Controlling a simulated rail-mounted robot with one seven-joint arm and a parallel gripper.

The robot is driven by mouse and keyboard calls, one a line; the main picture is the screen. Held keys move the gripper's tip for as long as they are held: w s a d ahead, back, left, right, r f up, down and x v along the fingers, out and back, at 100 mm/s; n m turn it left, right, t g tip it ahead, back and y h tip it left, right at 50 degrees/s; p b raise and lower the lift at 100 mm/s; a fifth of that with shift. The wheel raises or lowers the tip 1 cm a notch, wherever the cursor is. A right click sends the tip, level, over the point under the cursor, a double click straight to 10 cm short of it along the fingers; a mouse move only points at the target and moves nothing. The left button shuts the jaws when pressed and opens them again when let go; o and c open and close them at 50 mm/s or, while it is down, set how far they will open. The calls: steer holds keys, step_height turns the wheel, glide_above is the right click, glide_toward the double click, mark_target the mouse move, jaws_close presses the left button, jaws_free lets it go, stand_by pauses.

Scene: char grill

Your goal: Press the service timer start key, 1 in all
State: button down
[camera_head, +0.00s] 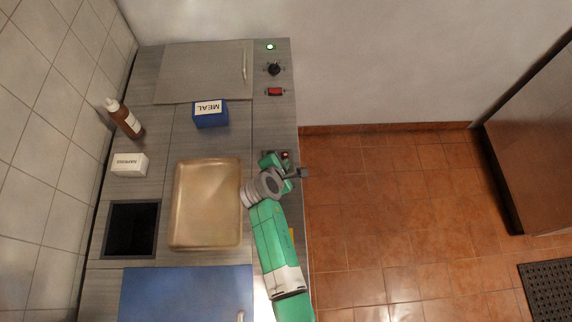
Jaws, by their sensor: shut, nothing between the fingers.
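My gripper (304,173) is at the end of the green arm, over the right edge of the counter, with its fingers together and nothing held. Just above it in the picture, a small dark panel with a reddish spot (285,155) shows beside my wrist and is partly hidden by it. I cannot tell whether this is the service timer or which part is its start key. I cannot tell whether the gripper touches the panel.
A green-lit button (270,46), black knob (273,69) and red switch (275,91) line the counter's far right. A tan tray (208,243), blue MEAL box (211,118), white napkin box (130,165) and brown bottle (126,119) stand left.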

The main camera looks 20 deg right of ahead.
steer(key=shift+f, duration=0.4)
stand_by(0.3)
steer(key=shift+r, duration=0.1)
steer(key=shift+r+p, duration=0.65)
steer(key=shift+r, duration=0.05)
steer(key=shift+r, duration=0.1)
step_height(320, 180, up, 5)
steer(key=p, duration=0.5)
stand_by(0.7)
